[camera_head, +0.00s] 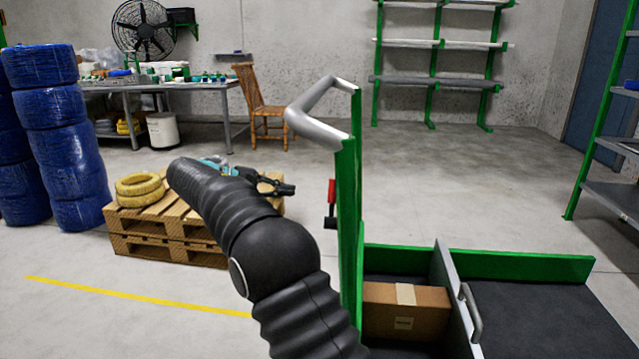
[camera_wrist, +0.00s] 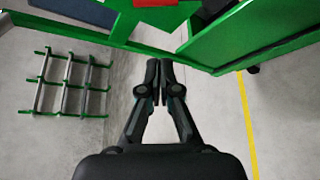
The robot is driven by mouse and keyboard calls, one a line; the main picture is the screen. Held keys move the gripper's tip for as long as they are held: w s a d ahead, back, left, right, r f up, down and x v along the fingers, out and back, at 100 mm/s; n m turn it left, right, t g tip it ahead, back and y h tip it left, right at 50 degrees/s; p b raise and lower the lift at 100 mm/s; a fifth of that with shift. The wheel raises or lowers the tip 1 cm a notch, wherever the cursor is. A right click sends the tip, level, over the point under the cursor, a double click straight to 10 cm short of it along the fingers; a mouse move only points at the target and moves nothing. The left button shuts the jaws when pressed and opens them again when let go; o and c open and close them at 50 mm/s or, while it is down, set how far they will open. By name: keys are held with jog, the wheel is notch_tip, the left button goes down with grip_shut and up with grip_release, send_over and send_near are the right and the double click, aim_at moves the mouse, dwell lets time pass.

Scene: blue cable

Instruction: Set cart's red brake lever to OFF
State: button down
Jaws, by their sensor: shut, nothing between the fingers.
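The cart has a green frame (camera_head: 348,215) and a grey push handle (camera_head: 322,106). Its red brake lever (camera_head: 332,195) hangs upright on the left side of the green post, with a dark part at its lower end. My gripper (camera_head: 290,188) is left of the lever, apart from it in the picture, and my arm hides part of the space below. In the wrist view my gripper (camera_wrist: 160,68) has its fingers together and empty, close to the cart's green bars (camera_wrist: 240,32). A red patch (camera_wrist: 155,3) shows at the top edge; I cannot tell whether it is the lever.
A cardboard box (camera_head: 404,311) lies in the cart beside a grey divider (camera_head: 452,290). A wooden pallet stack (camera_head: 165,230) with yellow coils (camera_head: 139,188) stands behind my arm. Blue wrapped rolls (camera_head: 62,135) stand at the left. The floor behind the cart is clear.

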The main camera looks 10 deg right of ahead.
jog(key=shift+w+a, duration=0.1)
jog(key=shift+w, duration=0.35)
jog(key=b+x, duration=0.2)
jog(key=x, duration=0.8)
jog(key=shift+s+r+b, duration=0.2)
jog(key=shift+s+r, duration=0.4)
jog(key=shift+s, duration=0.25)
jog(key=shift+s+r+b, duration=0.2)
jog(key=shift+s+r, duration=0.4)
jog(key=shift+s, duration=0.25)
